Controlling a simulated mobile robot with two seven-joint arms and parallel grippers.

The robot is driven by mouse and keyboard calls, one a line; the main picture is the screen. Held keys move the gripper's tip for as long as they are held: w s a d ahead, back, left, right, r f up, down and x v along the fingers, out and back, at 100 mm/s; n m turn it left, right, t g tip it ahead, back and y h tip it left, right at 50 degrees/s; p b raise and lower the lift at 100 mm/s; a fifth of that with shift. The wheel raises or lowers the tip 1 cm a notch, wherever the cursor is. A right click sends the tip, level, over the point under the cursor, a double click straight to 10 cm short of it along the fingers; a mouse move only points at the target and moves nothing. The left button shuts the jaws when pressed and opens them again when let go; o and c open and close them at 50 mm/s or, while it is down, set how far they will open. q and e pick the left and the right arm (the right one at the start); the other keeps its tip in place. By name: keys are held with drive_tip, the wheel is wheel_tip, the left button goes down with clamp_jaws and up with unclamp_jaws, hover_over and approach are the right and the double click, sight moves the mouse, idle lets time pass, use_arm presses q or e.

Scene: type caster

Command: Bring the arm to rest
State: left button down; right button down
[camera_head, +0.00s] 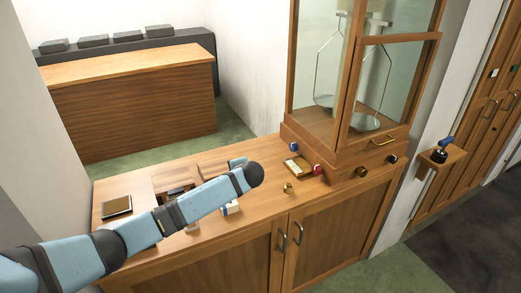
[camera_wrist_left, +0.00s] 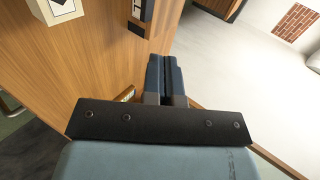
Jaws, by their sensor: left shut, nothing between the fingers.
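My left arm (camera_head: 130,235) comes in from the left in the head view, blue with dark joint bands, and reaches over the wooden cabinet top (camera_head: 130,185). Its bend hides part of the worktop, and the fingers cannot be made out clearly there. In the left wrist view my left gripper (camera_wrist_left: 164,60) is shut, its two dark fingers side by side with nothing between them. A wooden surface lies beyond and to the left of the fingers. My right gripper is in neither view.
A glass-fronted balance case (camera_head: 360,75) stands at the cabinet's back right. A small brass piece (camera_head: 288,188), a shallow wooden tray (camera_head: 298,167) and a dark flat square (camera_head: 117,206) lie on the top. A wall shelf (camera_head: 442,160) holds a dark-and-blue item. A wooden counter (camera_head: 135,100) stands behind.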

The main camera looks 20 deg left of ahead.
use_arm(q)
drive_tip(key=s+d+f+h, duration=0.1)
drive_tip(key=s+d+f, duration=0.1)
drive_tip(key=f, duration=0.1)
drive_tip(key=s+d+f+h, duration=0.1)
drive_tip(key=d+f, duration=0.1)
drive_tip(key=s+d+f+h, duration=0.1)
drive_tip(key=s+d+f, duration=0.1)
drive_tip(key=f, duration=0.1)
drive_tip(key=shift+s+d+f+m, duration=0.3)
drive_tip(key=shift+m, duration=0.1)
drive_tip(key=s+d+f+t+h, duration=0.1)
drive_tip(key=s+d+f+h, duration=0.25)
drive_tip(key=s+d, duration=0.2)
drive_tip(key=s+d+f+h, duration=0.2)
drive_tip(key=s+d+f, duration=0.2)
drive_tip(key=s, duration=0.2)
drive_tip(key=s+d+n+t+h, duration=0.1)
drive_tip(key=s+n, duration=0.1)
drive_tip(key=s, duration=0.8)
drive_tip(key=s+d+n+t+h, duration=0.2)
drive_tip(key=s+n, duration=0.1)
drive_tip(key=s, duration=0.8)
drive_tip(key=shift+d+r+n, duration=0.25)
drive_tip(key=shift+r+n, duration=0.05)
drive_tip(key=shift+r, duration=0.1)
